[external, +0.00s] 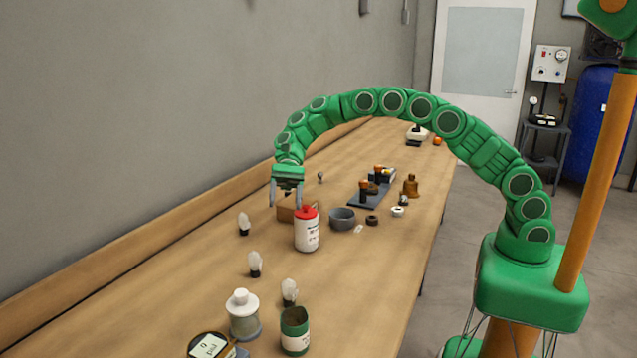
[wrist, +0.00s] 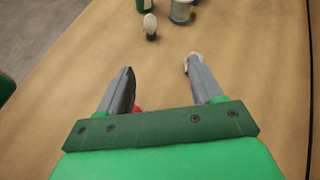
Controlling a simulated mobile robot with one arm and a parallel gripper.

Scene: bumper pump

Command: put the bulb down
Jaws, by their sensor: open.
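My gripper (external: 285,205) is open, pointing down above the bench beside the red-capped white bottle (external: 307,232), with nothing seen between its fingers. In the wrist view the gripper's fingers (wrist: 160,70) are spread apart over bare wood. Three white bulbs with dark bases stand on the bench: one left of the gripper (external: 244,224), one nearer the camera (external: 255,264), and one by the green can (external: 289,292). A bulb also shows in the wrist view (wrist: 150,24). Something white (wrist: 192,58) is partly hidden by the right fingertip.
A white-lidded jar (external: 243,317), a green can (external: 295,332) and a round display (external: 208,345) stand in front. A wooden box (external: 290,212) is behind the bottle, with a grey bowl (external: 342,219) to the right. The bench left of the bulbs is clear.

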